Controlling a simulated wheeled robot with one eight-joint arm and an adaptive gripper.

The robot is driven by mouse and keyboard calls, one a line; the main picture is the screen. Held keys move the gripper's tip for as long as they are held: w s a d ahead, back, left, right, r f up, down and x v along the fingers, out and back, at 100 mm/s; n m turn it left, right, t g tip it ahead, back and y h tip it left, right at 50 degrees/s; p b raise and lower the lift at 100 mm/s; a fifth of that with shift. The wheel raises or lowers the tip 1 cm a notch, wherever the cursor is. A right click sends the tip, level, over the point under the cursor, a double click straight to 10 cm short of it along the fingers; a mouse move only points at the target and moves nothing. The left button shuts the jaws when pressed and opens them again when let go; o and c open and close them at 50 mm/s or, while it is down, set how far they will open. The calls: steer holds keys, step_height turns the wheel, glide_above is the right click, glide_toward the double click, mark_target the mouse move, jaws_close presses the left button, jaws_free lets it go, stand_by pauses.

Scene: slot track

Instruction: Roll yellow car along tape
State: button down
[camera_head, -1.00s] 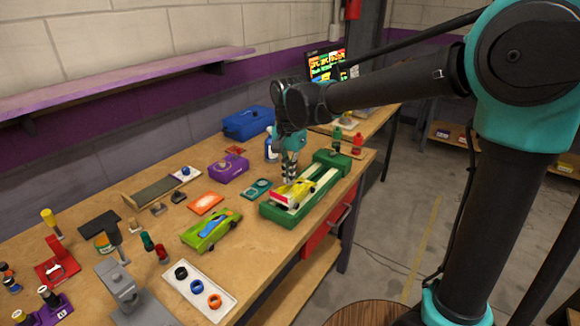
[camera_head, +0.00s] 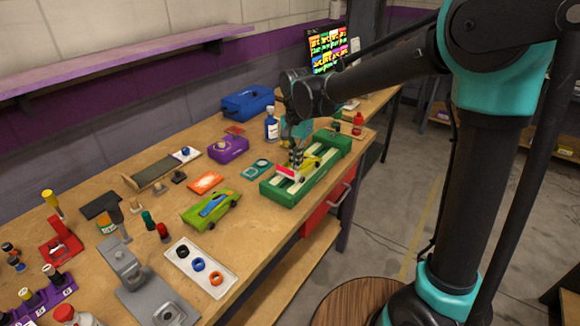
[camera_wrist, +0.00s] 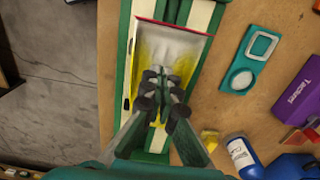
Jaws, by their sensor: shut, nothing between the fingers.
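The yellow car (camera_head: 311,164) sits on the green track (camera_head: 283,200) with pale lanes, a red or pink strip across its end nearest me. My gripper (camera_head: 297,168) is shut and empty, pointing down over the car. In the wrist view, the closed fingertips (camera_wrist: 160,74) overlap the car (camera_wrist: 151,48), whose middle looks pale with yellow edges. I cannot tell whether the fingertips touch it. The fingers hide part of the car and track in both views. The pale lane (camera_wrist: 201,16) continues beyond the car's red edge.
A green car (camera_head: 212,209) with a blue top stands left of the track. A teal tray (camera_head: 257,168), a purple box (camera_head: 229,149) and a blue bottle (camera_head: 271,125) are close by. A red bottle (camera_head: 357,124) stands behind. The bench drops off right of the track.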

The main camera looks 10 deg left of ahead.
mark_target(310, 158)
steer(key=w+d, duration=0.1)
steer(key=w, duration=0.1)
steer(key=w+d, duration=0.1)
steer(key=w, duration=0.2)
steer(key=w+d, duration=0.1)
steer(key=w, duration=0.1)
steer(key=shift+w, duration=0.2)
